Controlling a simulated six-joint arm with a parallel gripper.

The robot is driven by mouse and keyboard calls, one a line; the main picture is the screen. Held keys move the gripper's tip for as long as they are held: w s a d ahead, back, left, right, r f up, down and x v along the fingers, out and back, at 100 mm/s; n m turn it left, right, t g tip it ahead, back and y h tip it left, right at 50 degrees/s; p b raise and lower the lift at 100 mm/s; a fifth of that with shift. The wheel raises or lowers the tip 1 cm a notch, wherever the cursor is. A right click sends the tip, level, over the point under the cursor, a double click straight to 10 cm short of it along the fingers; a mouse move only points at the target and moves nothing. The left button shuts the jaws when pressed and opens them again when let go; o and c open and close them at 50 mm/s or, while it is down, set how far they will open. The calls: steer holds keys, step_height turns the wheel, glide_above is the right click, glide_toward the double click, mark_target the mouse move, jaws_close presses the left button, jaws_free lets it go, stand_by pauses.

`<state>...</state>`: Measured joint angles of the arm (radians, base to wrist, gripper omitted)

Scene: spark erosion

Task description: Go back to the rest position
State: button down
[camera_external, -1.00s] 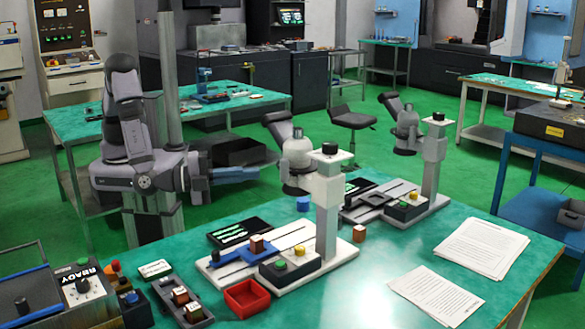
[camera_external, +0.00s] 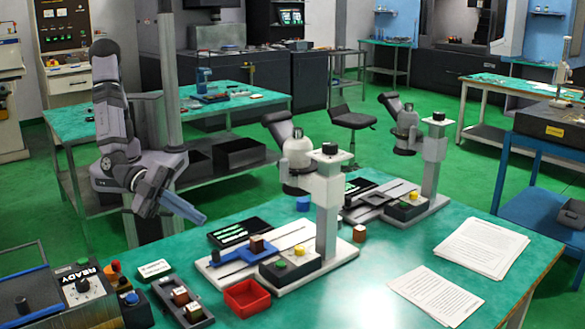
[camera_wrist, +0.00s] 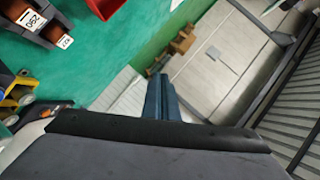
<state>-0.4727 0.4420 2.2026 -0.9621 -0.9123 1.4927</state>
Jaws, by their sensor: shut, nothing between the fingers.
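My gripper (camera_external: 184,209) is at the left of the external view, above the green bench's far left edge, with its blue fingers pointing down and to the right. The fingers are together with nothing between them. In the wrist view my gripper (camera_wrist: 162,84) shows as a dark blue pair of closed fingers at the middle, over the floor and bench edge. It touches nothing that I can see.
The green bench (camera_external: 330,290) carries a red tray (camera_external: 247,298), a two-slot block holder (camera_external: 183,303), a microscope stand (camera_external: 328,210) and a control box (camera_external: 85,290). Papers (camera_external: 480,247) lie at right. Open space surrounds my gripper.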

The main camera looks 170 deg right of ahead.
steer(key=w+d+f+m+t+h, duration=0.1)
steer(key=w+d+t+h, duration=0.15)
steer(key=d, duration=0.25)
steer(key=w+d+f+t+h, duration=0.1)
steer(key=w+d+h, duration=0.1)
steer(key=w+d, duration=0.3)
steer(key=d+f+h, duration=0.1)
steer(key=d+h, duration=0.1)
steer(key=d, duration=0.3)
steer(key=s+d+f+h, duration=0.1)
steer(key=d+h, duration=0.1)
steer(key=d, duration=0.4)
steer(key=s+d+f+m+h, duration=0.1)
steer(key=d+h, duration=0.1)
steer(key=d, duration=0.3)
steer(key=shift+s+d+f+g+h, duration=0.2)
steer(key=shift+s+d+g+h, duration=0.05)
steer(key=shift+d+g, duration=0.1)
steer(key=s+d+f+g+h, duration=0.1)
steer(key=s+d+g, duration=0.2)
steer(key=s, duration=0.7)
steer(key=s+d+f+g+h, duration=0.1)
steer(key=s+d+g, duration=0.3)
steer(key=s+d, duration=0.4)
steer(key=s, duration=0.2)
steer(key=shift+s+f+g, duration=0.3)
steer(key=shift+s, duration=0.1)
